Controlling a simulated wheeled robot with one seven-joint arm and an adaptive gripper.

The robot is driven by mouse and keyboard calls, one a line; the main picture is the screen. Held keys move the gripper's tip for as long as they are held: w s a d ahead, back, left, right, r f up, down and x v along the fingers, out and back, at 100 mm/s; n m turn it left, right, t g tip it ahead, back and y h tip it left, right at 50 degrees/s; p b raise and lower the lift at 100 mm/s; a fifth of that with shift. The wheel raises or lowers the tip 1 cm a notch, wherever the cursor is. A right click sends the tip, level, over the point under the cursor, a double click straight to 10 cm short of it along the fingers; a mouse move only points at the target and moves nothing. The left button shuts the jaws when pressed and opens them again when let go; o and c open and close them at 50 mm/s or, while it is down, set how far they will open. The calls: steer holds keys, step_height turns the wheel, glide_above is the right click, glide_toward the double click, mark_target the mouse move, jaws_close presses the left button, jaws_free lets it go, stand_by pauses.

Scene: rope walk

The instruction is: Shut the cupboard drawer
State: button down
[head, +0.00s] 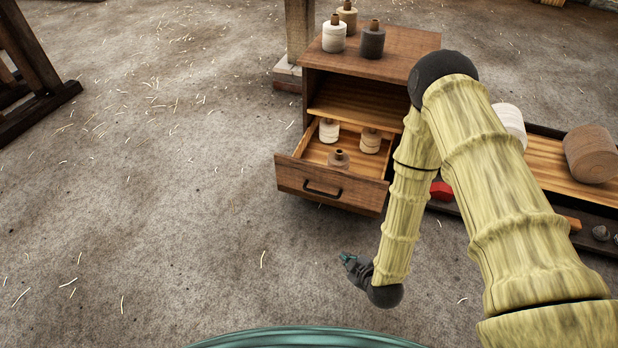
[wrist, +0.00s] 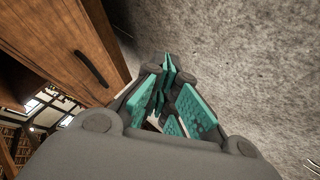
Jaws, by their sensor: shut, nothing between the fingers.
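The wooden cupboard (head: 385,50) stands in the upper middle of the head view. Its lower drawer (head: 331,189) is pulled out, with a dark bar handle (head: 322,190) on its front. Several spools (head: 340,160) stand inside the drawer. My gripper (head: 345,257) is in front of the drawer and below it in the head view, apart from it, near the floor. In the wrist view, the drawer front (wrist: 65,35) with its handle (wrist: 91,68) is at upper left. My gripper's teal finger pads (wrist: 165,95) are shut and empty, beside the drawer front.
Several spools (head: 372,40) stand on the cupboard top. A low wooden tray (head: 555,170) with large spools (head: 592,153) lies to the right, partly behind my arm. A wooden trestle (head: 35,60) stands at far left. The floor left of the drawer is clear except for scattered fibres.

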steer(key=w+a+r+n+t+y, duration=0.2)
steer(key=w+a+r+n+t, duration=0.3)
steer(key=w, duration=0.4)
steer(key=n+t+y+b, duration=0.2)
steer(key=n+b, duration=0.3)
steer(key=b, duration=0.3)
glide_toward(301, 165)
steer(key=a+x, duration=0.1)
steer(key=x, duration=0.2)
steer(key=shift+w+d, duration=0.25)
steer(key=shift+w, duration=0.45)
